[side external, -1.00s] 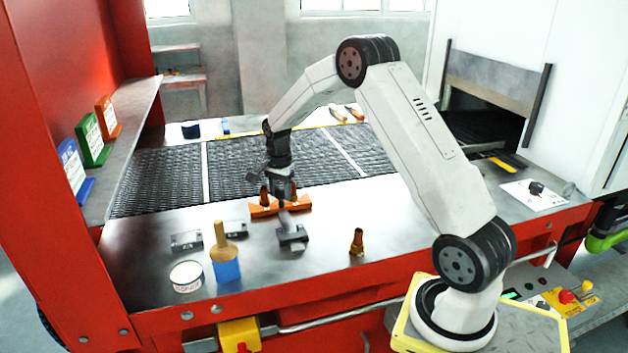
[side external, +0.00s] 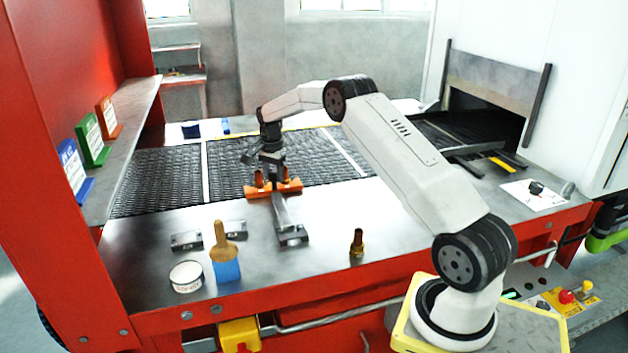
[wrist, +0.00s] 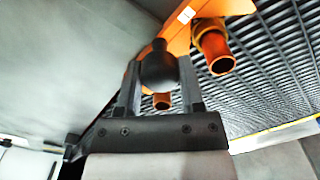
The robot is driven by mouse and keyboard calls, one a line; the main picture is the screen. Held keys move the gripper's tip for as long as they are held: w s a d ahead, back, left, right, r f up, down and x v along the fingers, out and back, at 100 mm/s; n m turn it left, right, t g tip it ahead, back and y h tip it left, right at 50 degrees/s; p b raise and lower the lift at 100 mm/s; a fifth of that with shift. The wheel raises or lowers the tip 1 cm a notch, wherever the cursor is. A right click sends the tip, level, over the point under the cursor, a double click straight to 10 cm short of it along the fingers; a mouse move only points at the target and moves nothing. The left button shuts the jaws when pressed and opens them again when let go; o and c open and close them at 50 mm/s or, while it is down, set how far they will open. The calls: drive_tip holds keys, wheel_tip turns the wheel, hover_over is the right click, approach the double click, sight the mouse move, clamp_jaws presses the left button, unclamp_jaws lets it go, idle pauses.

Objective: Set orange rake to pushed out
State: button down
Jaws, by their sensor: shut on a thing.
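My gripper (side external: 272,178) is over the middle of the rake, pointing down. In the wrist view, my gripper (wrist: 160,68) is shut on a dark round knob (wrist: 158,62), with the orange bar (wrist: 178,40) beyond. The fingertips are hard to see in the side view.
The mesh belt (side external: 160,177) runs behind the rake to the oven opening. A brush (side external: 225,265), a round tin (side external: 187,277), small dark blocks (side external: 186,240) and a brass fitting (side external: 357,243) stand on the front table.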

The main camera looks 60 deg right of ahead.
drive_tip(key=shift+w+d+r, duration=0.1)
drive_tip(key=shift+w+d, duration=0.9)
drive_tip(key=shift+d, duration=0.05)
drive_tip(key=shift+c, duration=1.2)
unclamp_jaws()
wheel_tip(320, 180, up, 8)
